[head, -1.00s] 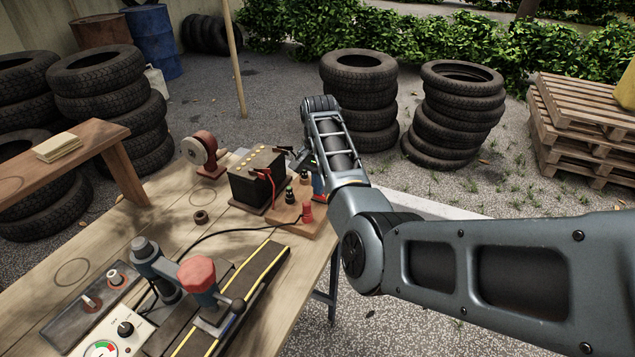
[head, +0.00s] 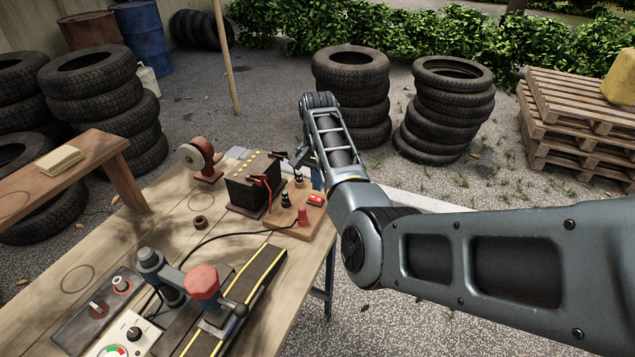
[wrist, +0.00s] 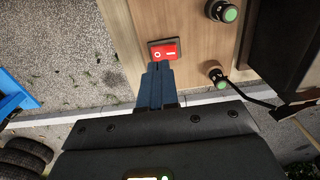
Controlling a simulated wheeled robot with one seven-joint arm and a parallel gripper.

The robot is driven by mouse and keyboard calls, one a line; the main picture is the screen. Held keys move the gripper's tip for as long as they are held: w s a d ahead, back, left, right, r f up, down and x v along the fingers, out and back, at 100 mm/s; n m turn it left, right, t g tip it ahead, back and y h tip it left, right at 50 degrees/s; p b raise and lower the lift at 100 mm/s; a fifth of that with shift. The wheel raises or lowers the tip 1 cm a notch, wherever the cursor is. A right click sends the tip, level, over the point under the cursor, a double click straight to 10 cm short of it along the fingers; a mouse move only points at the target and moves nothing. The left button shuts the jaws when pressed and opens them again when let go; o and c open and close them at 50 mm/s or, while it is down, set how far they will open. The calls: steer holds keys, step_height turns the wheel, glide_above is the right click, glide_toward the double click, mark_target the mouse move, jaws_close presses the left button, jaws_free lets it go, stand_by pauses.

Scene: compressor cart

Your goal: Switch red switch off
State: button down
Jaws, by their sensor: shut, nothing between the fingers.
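The red switch (head: 316,199) is a small rocker at the right edge of the wooden board (head: 292,224). In the wrist view the red switch (wrist: 164,50) shows a white O on its left half and a white I on its right half. I cannot tell which half is pressed in. My gripper (wrist: 157,68) is shut and empty, its blue-grey fingertips just below the switch's lower edge in that picture. I cannot tell whether they touch it. In the head view my arm partly hides the gripper.
A red-knobbed tool (head: 202,282) and a control panel (head: 122,335) are nearer on the table. Tyre stacks (head: 350,95) stand behind. Gravel ground lies right of the table.

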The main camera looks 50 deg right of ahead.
mark_target(318, 199)
step_height(318, 199, up, 11)
steer(key=b, duration=0.2)
steer(key=shift+f, duration=0.2)
stand_by(0.4)
